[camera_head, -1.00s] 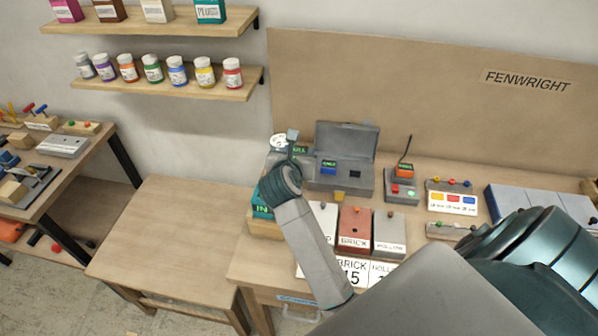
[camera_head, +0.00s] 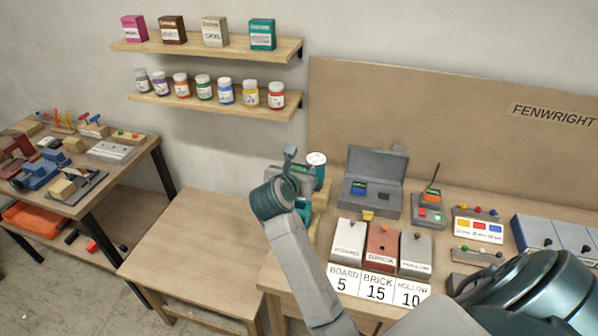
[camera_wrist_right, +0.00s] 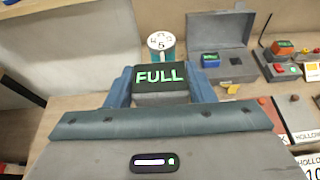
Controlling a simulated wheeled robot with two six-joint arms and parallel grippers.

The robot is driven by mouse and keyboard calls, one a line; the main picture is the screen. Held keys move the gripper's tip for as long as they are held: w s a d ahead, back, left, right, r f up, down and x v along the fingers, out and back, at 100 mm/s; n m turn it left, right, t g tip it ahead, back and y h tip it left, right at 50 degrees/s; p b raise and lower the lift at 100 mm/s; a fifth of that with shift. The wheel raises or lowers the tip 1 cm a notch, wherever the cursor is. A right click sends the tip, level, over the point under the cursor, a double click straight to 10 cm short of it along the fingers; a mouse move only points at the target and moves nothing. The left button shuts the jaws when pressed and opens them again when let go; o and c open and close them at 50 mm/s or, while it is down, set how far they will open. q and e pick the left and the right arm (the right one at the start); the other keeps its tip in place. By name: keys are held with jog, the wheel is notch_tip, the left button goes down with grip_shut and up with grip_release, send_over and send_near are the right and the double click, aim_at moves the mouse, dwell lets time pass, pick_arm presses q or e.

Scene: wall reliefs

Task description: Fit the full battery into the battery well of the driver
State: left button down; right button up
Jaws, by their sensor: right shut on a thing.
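My right gripper (camera_head: 291,178) is shut on the full battery, which it holds level at the left end of the workbench. The battery's dark face with green FULL lettering (camera_wrist_right: 160,76) shows between the blue fingers in the right wrist view. The driver (camera_head: 317,170), teal with a white numbered dial on top, stands just behind the battery and also shows in the wrist view (camera_wrist_right: 161,42). The battery and gripper hide its lower part, so its battery well cannot be seen. A gap between battery and driver cannot be judged. My left gripper is out of view.
A grey open case (camera_head: 372,208) holds a blue-topped battery. A charger (camera_head: 429,213) with an orange battery stands right of it. Board, brick and hollow blocks (camera_head: 382,246) stand in front. A bare low table (camera_head: 190,250) lies left; a cluttered table (camera_head: 110,170) is further left.

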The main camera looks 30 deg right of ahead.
aim_at(299, 200)
jog(key=shift+f+b, duration=0.5)
jog(key=shift+f, duration=0.25)
notch_tip(299, 200, down, 3)
jog(key=shift+d+r+b, duration=0.1)
jog(key=shift+r+b, duration=0.05)
jog(key=shift+b, duration=0.85)
jog(key=shift+f+b, duration=0.65)
jog(key=shift+f, duration=0.05)
jog(key=shift+f+b, duration=2)
jog(key=shift+f, duration=0.35)
jog(key=o, duration=1.2)
jog(key=shift+c, duration=0.2)
